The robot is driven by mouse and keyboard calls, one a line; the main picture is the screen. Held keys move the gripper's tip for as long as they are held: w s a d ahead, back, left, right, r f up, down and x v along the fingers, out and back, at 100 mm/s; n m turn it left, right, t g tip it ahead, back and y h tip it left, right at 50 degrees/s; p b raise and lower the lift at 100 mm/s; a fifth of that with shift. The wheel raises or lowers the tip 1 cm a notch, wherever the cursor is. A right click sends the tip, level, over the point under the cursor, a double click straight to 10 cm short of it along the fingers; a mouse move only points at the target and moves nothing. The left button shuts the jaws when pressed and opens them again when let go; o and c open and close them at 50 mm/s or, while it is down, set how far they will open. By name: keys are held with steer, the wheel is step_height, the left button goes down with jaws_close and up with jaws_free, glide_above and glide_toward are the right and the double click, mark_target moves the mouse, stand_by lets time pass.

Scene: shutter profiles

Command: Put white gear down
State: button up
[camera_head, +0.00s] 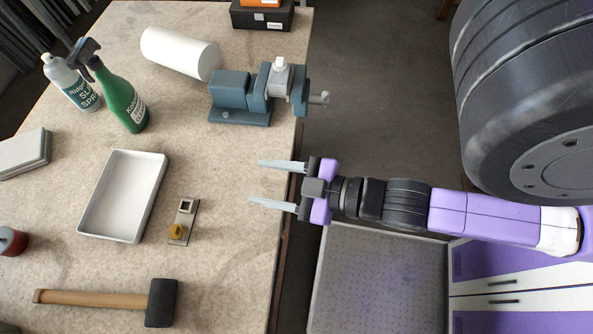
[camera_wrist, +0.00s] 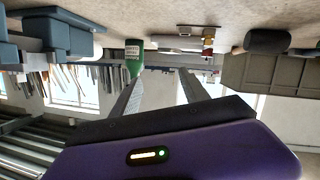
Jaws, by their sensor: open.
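My gripper (camera_head: 268,183) is open and empty, its two fingers apart and pointing left over the right edge of the workbench (camera_head: 225,270). In the wrist view my gripper's fingers (camera_wrist: 162,88) are also spread with nothing between them. A small white piece (camera_head: 280,63) sits on top of the blue-grey vise (camera_head: 230,90), up and to the right of my gripper's fingers; I cannot tell whether it is the white gear. No other piece is clearly a gear. A small metal plate (camera_head: 190,211) with a white-topped square block and a brass knob lies left of my gripper.
Bare bench lies between the metal plate and my gripper. A dark box (camera_head: 262,18) stands at the back.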

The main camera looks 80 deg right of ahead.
steer(key=s+a+r+m+y, duration=0.1)
steer(key=s+a+r+m, duration=0.1)
steer(key=s+a, duration=0.3)
steer(key=shift+v, duration=0.8)
steer(key=shift+a+f, duration=0.1)
steer(key=shift+a, duration=0.05)
